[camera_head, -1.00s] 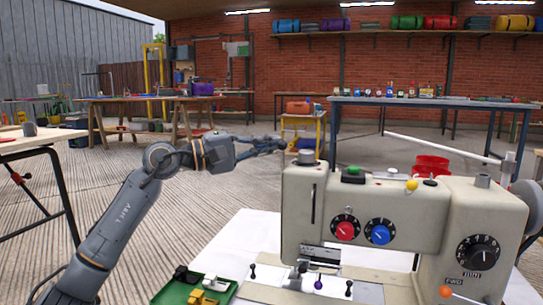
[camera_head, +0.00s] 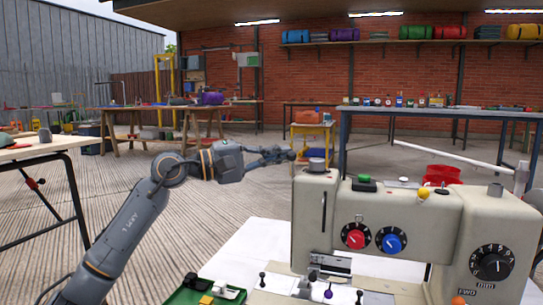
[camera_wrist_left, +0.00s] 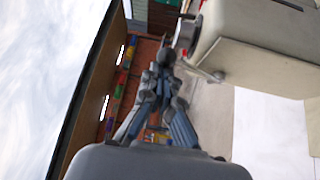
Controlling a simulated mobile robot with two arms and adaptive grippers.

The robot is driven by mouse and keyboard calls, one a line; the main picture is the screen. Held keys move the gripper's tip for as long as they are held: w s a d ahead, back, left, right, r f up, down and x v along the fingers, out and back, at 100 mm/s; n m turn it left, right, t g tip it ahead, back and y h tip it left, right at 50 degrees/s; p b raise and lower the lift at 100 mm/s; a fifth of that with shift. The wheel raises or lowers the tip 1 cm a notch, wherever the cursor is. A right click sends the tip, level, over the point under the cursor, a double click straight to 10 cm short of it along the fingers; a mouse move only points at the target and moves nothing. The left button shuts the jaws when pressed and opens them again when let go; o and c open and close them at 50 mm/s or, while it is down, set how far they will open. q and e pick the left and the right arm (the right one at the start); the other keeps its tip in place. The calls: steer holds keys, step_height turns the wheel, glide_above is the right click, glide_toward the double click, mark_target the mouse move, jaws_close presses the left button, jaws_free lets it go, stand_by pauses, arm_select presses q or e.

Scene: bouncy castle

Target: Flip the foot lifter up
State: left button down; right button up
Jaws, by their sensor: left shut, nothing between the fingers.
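A cream sewing machine (camera_head: 430,225) stands on a white surface, with red and blue dials on its front. My left gripper (camera_head: 282,155) is shut and empty, just left of the machine's top left end and at about the height of the round grey knob there. The left wrist view shows its closed fingers (camera_wrist_left: 163,62) beside the machine's cream body (camera_wrist_left: 260,38). A small metal lever (camera_wrist_left: 208,72) sticks out from the body there, close to the fingers; I cannot tell if it is the foot lifter. My right gripper is not in view.
A green tray (camera_head: 188,297) with small parts lies in front at the left. A long pale bar (camera_head: 450,158) slants behind the machine. A wooden table (camera_head: 62,148) stands at the far left. Open floor lies behind my left arm.

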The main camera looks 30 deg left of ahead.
arm_select(q)
steer(key=v, duration=1.2)
steer(key=shift+f, duration=0.1)
stand_by(0.5)
